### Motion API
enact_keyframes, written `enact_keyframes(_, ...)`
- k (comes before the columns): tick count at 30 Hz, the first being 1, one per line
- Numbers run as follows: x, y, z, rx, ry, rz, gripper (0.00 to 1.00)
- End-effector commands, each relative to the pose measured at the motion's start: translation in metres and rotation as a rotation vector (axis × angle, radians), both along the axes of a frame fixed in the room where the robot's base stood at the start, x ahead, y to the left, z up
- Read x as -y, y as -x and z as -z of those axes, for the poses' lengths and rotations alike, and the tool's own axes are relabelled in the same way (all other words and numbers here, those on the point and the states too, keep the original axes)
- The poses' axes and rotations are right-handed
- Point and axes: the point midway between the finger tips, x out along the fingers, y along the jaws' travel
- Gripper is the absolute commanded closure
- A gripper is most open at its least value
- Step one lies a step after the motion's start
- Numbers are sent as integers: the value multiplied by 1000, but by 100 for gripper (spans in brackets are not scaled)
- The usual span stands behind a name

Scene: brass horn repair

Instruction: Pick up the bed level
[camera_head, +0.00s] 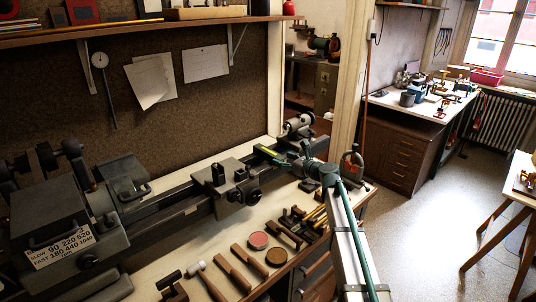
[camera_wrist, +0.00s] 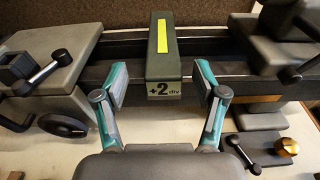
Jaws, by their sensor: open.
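The bed level is a dark grey-green block (camera_wrist: 163,58) with a yellow strip along its top and a "+2 div" label on its near end. It rests across the dark rails of the lathe bed (camera_wrist: 120,45). In the head view the level (camera_head: 266,152) shows mainly as a yellow strip, partly hidden by my arm. My gripper (camera_wrist: 161,84) is open, with one teal-backed finger on each side of the level's near end. A gap shows on both sides of the block. In the head view my gripper (camera_head: 286,163) is just right of the level.
The lathe carriage (camera_head: 226,180) stands left of the level and the tailstock (camera_head: 299,126) right of it. Hammers (camera_head: 207,280), tins (camera_head: 259,240) and other tools lie on the bench in front. A grey part with a brass knob (camera_wrist: 286,147) lies near my right finger.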

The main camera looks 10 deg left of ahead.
Motion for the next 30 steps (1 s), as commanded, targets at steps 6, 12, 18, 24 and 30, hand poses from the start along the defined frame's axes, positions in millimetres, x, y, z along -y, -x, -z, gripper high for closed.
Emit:
enact_keyframes(6, -16, -15, 2, 1, 0, 0, 29)
enact_keyframes(12, -27, -27, 1, 0, 0, -1, 29)
enact_keyframes(18, -48, -46, 4, 1, 1, -1, 29)
enact_keyframes(24, -53, -50, 8, 1, 1, 0, 29)
enact_keyframes(30, -53, -49, 8, 2, 0, 1, 43)
